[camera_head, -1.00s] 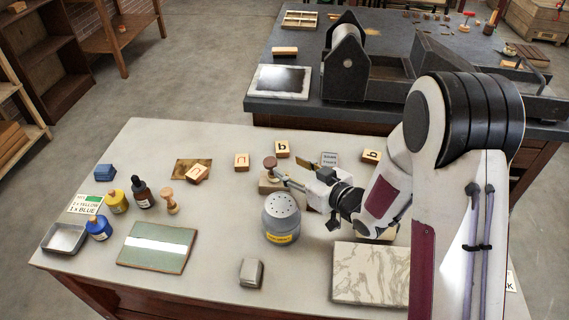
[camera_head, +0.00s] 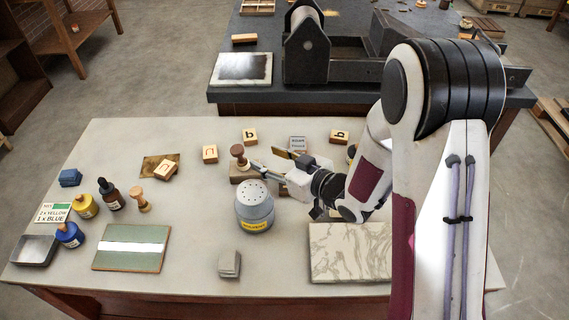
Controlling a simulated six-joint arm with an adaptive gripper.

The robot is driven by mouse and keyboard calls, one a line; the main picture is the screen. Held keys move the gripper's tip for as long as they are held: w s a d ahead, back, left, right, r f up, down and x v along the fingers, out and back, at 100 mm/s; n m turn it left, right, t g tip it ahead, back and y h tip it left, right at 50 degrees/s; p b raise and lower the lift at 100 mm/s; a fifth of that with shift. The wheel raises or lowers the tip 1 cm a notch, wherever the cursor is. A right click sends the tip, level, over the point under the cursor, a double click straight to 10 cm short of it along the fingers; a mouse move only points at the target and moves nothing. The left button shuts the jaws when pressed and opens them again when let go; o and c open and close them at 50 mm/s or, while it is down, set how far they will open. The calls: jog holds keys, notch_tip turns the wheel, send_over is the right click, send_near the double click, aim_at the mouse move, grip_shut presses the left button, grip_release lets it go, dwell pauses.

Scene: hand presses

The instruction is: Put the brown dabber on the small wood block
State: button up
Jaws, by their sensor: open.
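The brown dabber (camera_head: 238,152), with a dark round knob, stands upright at the back middle of the table. It appears to rest on the small wood block (camera_head: 239,176), whose right part is hidden behind my gripper. My gripper (camera_head: 253,167) comes in from the right, with its fingertips low beside the dabber. It is open, and a small gap seems to show between fingers and dabber, though contact is hard to judge.
A grey shaker tin (camera_head: 255,208) stands just in front of my gripper. Letter blocks (camera_head: 210,154) lie behind and left. A marbled slab (camera_head: 350,252) lies front right, and a small grey block (camera_head: 229,264) near the front edge. Bottles (camera_head: 111,194) and a wooden stamp (camera_head: 140,200) stand left.

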jog(key=s+d+r+m+h, duration=0.3)
jog(key=d+r+h, duration=0.25)
jog(key=d, duration=0.35)
jog(key=s+d+r+m+h, duration=0.2)
jog(key=s+d+r+h, duration=0.15)
jog(key=d+r, duration=0.45)
jog(key=s+d+r+m+g, duration=0.1)
jog(key=s+d+m+g, duration=0.1)
jog(key=s, duration=1)
jog(key=s+d+r+m+g+h, duration=0.1)
jog(key=s+d+m+g, duration=0.1)
jog(key=s, duration=1)
jog(key=shift+s+g, duration=0.3)
jog(key=shift+g, duration=0.1)
